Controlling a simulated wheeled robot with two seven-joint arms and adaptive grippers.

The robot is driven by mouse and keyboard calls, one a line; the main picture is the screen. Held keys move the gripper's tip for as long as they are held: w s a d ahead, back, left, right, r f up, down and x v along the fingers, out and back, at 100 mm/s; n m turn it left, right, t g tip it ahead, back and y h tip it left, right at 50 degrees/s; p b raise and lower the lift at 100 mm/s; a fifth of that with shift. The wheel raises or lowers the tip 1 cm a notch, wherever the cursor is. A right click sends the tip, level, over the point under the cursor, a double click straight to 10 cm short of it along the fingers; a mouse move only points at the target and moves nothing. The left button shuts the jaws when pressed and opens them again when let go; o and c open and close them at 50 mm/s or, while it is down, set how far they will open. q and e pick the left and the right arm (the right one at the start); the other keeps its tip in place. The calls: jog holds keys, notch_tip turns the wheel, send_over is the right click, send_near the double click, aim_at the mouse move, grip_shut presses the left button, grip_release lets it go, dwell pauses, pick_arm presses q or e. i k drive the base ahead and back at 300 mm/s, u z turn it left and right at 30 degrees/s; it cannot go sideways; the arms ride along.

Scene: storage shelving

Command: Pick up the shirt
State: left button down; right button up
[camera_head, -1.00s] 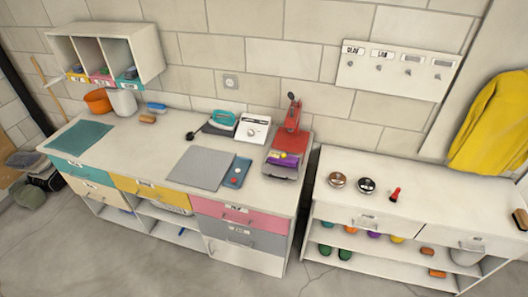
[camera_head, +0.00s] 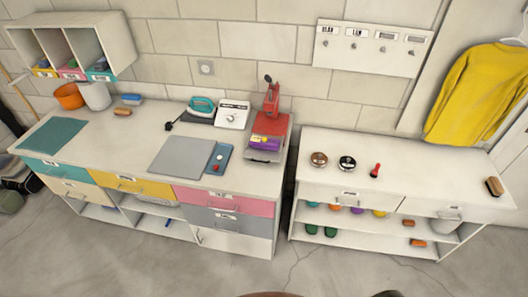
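A yellow long-sleeved shirt (camera_head: 474,97) hangs on a hanger (camera_head: 513,42) against the wall panel at the upper right. Its right edge runs close to the picture's side. Neither of my grippers can be made out in the head view, and nothing touches the shirt.
A low white cabinet (camera_head: 430,181) stands below the shirt, bearing two round tins, a red-handled tool and a brush (camera_head: 494,187). The floor in front is clear.

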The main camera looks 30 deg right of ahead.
aim_at(273, 144)
jog(key=z, duration=0.8)
jog(key=i, duration=1.1)
jog(key=u, duration=0.9)
